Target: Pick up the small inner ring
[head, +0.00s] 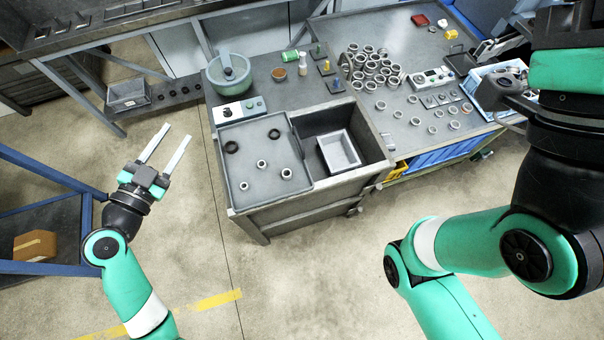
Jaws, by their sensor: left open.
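My left gripper (177,130) is open and empty, its two long pale fingers spread over the floor left of the workbench. A grey tray (262,192) on the bench's near left carries small metal rings: one at its middle (261,164), one at its right (286,173), one at its left (244,185). Two black rings lie farther back on it, one at left (232,146) and one at right (274,133). The gripper is well left of the tray, touching nothing. Which ring is the small inner one I cannot tell for sure. My right gripper is not in view.
A recessed bay right of the tray holds a pale bin (340,151). A pile of rings (370,69) and several loose rings lie on the right-hand bench. A green bowl (229,73) and a control box (240,110) stand behind the tray. A blue frame (50,268) is at left.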

